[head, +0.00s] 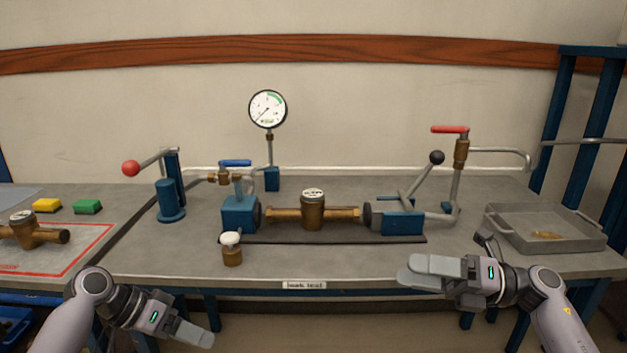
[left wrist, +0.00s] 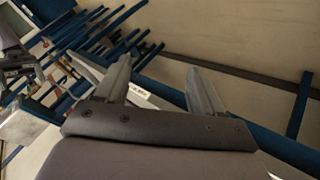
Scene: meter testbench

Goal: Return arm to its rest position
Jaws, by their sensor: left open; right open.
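My left gripper (head: 190,333) is low at the front left in the head view, in front of the bench edge. It is open and empty, and its two spread fingers show in the left wrist view (left wrist: 160,88). My right gripper (head: 425,270) is at the front right, over the bench's front edge and left of the grey tray. It is open, and nothing shows between its fingers. A brass water meter (head: 312,212) sits between the blue clamps (head: 240,214) in the middle of the bench, apart from both grippers.
A pressure gauge (head: 268,109) stands behind the meter. A red-knobbed lever (head: 131,168), a black-knobbed lever (head: 437,158) and a red-handled valve (head: 450,129) rise from the bench. A grey tray (head: 545,243) is at right. Another brass meter (head: 34,233) lies at left.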

